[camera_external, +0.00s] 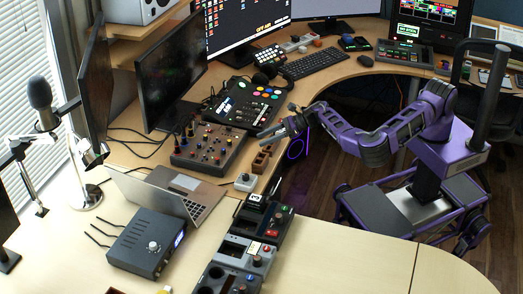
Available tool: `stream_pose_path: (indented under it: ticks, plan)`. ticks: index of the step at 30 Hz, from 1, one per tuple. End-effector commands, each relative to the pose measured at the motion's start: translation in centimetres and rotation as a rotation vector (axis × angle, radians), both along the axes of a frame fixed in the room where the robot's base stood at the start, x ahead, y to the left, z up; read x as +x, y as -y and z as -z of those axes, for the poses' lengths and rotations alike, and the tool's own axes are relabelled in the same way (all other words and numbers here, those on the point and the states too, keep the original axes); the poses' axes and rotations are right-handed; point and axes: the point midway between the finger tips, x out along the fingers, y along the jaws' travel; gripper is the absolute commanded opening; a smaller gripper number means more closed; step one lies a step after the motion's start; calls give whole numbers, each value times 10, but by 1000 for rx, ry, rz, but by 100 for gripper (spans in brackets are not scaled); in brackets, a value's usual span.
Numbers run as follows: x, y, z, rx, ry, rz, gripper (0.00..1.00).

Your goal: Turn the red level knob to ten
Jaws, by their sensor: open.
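My gripper (268,134) is open and empty at the end of my purple arm, which reaches in from the right. It is above the inner desk edge, close to a dark knob panel (209,148) with several small coloured knobs. Small red or orange spots show on this panel and on the dark console modules (262,236) nearer the camera. They are too small to tell which is the red level knob, and no scale or number ten can be read. My gripper appears apart from all of these controls.
A button console (246,104) lies behind the knob panel. An open laptop (180,193), a grey box with a dial (148,243) and a small white box with a knob (246,182) stand nearby. A microphone arm (40,100) is at left. Bare desk (350,262) lies at front right.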

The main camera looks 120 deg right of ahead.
Motion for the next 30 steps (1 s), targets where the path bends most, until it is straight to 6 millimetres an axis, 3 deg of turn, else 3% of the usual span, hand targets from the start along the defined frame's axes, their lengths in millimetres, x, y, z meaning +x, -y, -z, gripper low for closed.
stream_pose_path:
  ticks: [21,30]
  plan:
    - [113,28,48,3,3,-1,54]
    - [145,37,61,3,3,2,54]
